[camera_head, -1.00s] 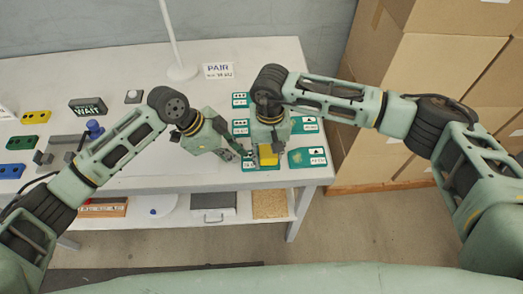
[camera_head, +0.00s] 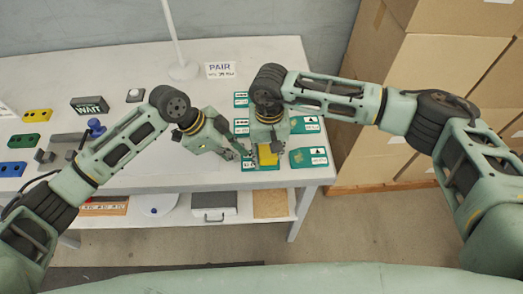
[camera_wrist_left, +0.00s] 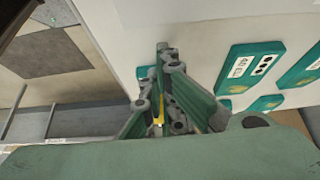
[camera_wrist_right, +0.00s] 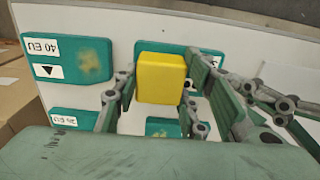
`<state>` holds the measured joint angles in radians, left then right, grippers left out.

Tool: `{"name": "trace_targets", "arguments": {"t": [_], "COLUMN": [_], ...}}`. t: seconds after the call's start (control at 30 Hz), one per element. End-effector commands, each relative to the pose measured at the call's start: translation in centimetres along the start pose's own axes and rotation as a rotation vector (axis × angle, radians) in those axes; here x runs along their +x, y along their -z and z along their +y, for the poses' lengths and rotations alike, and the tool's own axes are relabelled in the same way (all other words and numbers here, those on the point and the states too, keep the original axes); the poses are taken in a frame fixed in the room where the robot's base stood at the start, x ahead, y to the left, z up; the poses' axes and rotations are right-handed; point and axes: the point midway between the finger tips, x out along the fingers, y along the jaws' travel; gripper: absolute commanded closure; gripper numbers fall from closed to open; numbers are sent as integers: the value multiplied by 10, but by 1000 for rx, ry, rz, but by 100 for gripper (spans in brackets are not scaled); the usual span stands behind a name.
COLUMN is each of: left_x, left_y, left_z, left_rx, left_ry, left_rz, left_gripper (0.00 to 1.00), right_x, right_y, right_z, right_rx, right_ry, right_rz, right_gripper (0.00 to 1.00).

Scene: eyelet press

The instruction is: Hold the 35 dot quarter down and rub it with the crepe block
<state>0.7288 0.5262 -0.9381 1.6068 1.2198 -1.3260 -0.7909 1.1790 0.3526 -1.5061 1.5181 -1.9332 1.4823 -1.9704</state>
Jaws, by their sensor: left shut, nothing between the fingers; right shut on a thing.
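The yellow crepe block (camera_head: 267,158) is in my right gripper (camera_head: 267,147), over the teal quarter at the table's near right. The right wrist view shows the block (camera_wrist_right: 161,78) clamped between the fingers, with the quarter (camera_wrist_right: 172,46) beneath and behind it. Much of that quarter is hidden, and its label is too covered to read. My left gripper (camera_head: 248,155) is shut and empty, its tips low at the quarter's left side beside the block. In the left wrist view its fingertips (camera_wrist_left: 163,48) are together; whether they touch the quarter I cannot tell.
Other teal quarters lie close by, one to the right (camera_head: 309,157) and one behind it (camera_head: 305,124). A PAIR sign (camera_head: 220,70) stands at the back. A WAIT block (camera_head: 90,105) and coloured blocks are at the left. The table's near edge is close.

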Motion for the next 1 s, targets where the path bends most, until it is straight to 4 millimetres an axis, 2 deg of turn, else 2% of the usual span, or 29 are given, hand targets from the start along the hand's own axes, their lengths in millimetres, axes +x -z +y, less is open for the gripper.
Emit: {"name": "trace_targets", "arguments": {"t": [0.17,0.6,1.0], "left_x": [0,0,0], "left_y": [0,0,0], "left_z": [0,0,0], "left_rx": [0,0,0], "left_ry": [0,0,0], "left_rz": [0,-1,0], "left_gripper": [100,100,100], "right_x": [-1,1,-2], "right_y": [0,1,0], "right_z": [8,-22,-24], "right_rx": [0,-2,-1], "right_ry": [0,0,0], "right_rz": [1,2,2], "right_gripper": [82,82,82]}}
